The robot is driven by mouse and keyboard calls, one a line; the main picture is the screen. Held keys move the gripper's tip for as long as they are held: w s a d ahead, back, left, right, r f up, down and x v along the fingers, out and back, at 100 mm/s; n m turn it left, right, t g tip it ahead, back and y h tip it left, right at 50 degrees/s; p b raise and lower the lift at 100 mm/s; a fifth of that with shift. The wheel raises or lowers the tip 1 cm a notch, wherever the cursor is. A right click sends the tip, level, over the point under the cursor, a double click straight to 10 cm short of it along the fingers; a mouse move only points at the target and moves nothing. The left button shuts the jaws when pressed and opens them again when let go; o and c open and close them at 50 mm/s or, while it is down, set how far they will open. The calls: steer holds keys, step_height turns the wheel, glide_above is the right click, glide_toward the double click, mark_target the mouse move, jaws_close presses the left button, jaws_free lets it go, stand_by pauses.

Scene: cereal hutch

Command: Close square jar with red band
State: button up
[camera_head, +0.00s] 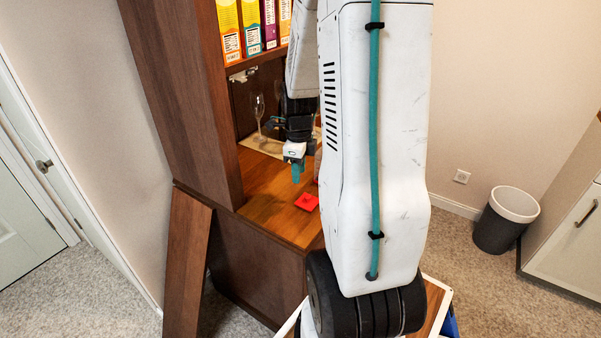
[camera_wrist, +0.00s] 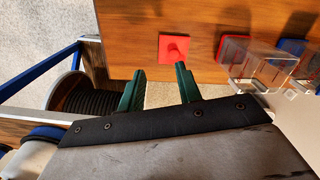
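A flat red square lid with a round knob (camera_wrist: 173,48) lies on the wooden counter; it also shows in the head view (camera_head: 306,202), near the front edge. A clear square jar with a red band (camera_wrist: 238,62) stands on the counter to the right of the lid in the wrist view. In the head view my arm hides most of that area. My gripper (camera_wrist: 160,78) has its two green fingers apart with nothing between them. The fingertips point toward the lid. In the head view my gripper (camera_head: 297,172) hangs over the counter, just behind the lid.
A clear jar with a blue band (camera_wrist: 283,58) stands right of the red-banded one. A wine glass (camera_head: 258,108) stands at the back of the hutch. Cereal boxes (camera_head: 250,27) fill the shelf above. An open lower door (camera_head: 187,262) juts out at the left. The counter left of the lid is clear.

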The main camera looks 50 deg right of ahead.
mark_target(308, 196)
steer(key=d+f+m, duration=0.1)
steer(key=s+d+f+m, duration=0.1)
steer(key=d+f+m, duration=0.1)
steer(key=shift+d+f, duration=0.1)
steer(key=shift+f, duration=2.3)
steer(key=shift+f, duration=0.1)
steer(key=shift+f, duration=1.45)
steer(key=shift+r, duration=0.1)
